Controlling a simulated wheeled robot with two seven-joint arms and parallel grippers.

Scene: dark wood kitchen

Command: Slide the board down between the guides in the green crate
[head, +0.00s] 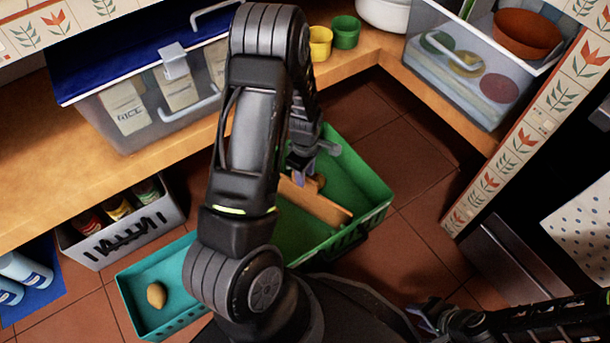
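The green crate (372,190) stands on the tiled floor near the middle of the head view. A brown wooden board (322,207) is inside it, running diagonally, with its left part hidden behind my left arm. I cannot make out the guides or whether the board sits between them. My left gripper (308,166) is over the crate, just above the board's upper left part. Its fingertips are small and partly covered, so its grip on the board is unclear. My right gripper (428,318) is low at the right, away from the crate, and its finger gap is unclear.
A teal bin (135,283) holding a potato-like item (157,295) adjoins the crate at left. A grey box of jars (120,240) stands behind it. The wooden counter (375,52) carries clear bins and cups. Bare floor (410,250) lies right of the crate.

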